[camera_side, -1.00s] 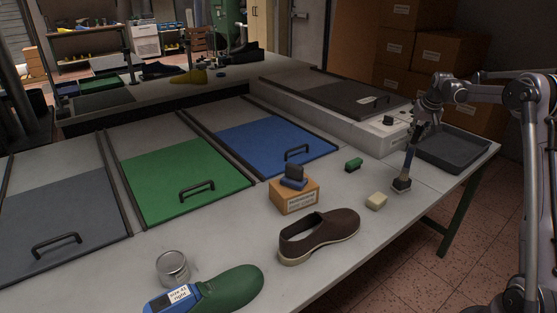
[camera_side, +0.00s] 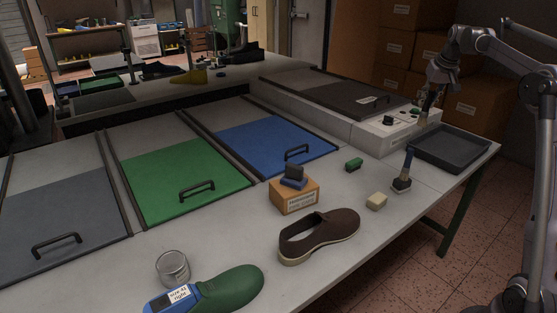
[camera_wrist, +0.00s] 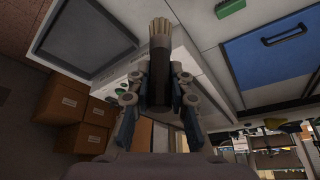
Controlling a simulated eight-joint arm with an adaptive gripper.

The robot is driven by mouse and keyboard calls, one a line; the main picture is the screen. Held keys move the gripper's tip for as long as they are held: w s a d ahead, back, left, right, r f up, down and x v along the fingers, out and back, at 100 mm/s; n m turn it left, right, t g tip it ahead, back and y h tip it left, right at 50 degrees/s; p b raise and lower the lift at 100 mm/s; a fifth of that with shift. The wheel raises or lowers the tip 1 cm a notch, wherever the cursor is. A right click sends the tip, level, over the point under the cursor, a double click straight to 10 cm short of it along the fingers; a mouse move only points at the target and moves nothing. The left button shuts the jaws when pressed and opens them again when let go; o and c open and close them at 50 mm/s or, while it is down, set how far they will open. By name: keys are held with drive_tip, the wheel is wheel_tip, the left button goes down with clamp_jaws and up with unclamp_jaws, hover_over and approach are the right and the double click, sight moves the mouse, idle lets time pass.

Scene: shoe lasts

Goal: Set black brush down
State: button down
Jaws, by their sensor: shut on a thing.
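My gripper (camera_side: 430,92) is shut on the black brush (camera_side: 425,104) and holds it up in the air near the control box, bristles down. In the wrist view the black brush (camera_wrist: 160,75) lies between the fingers of my gripper (camera_wrist: 160,92), with pale bristles pointing away from me.
A dark tray (camera_side: 455,146) lies at the table's right end. A pale block (camera_side: 376,202), a green block (camera_side: 353,165) and a brown shoe (camera_side: 320,236) lie nearby. The light box (camera_side: 370,140) with buttons stands behind. Bare table shows around the holder.

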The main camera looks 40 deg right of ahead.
drive_tip(key=w+a+n+t+y, duration=0.1)
drive_tip(key=a+n, duration=0.2)
drive_tip(key=a, duration=0.5)
drive_tip(key=w+a+n+y, duration=0.1)
drive_tip(key=w+a+n, duration=0.15)
drive_tip(key=a, duration=0.55)
wheel_tip(320, 180, down, 11)
drive_tip(key=shift+w+a+f, duration=1.1)
drive_tip(key=shift+w+f, duration=0.35)
drive_tip(key=shift+f, duration=0.4)
drive_tip(key=shift+w+a+f, duration=1.15)
drive_tip(key=shift+w+f, duration=0.25)
drive_tip(key=shift+f, duration=0.45)
drive_tip(key=shift+w+a+f, duration=1.1)
drive_tip(key=shift+w+f, duration=0.35)
drive_tip(key=shift+f, duration=0.4)
drive_tip(key=shift+f, duration=0.1)
drive_tip(key=c, duration=1.2)
unclamp_jaws()
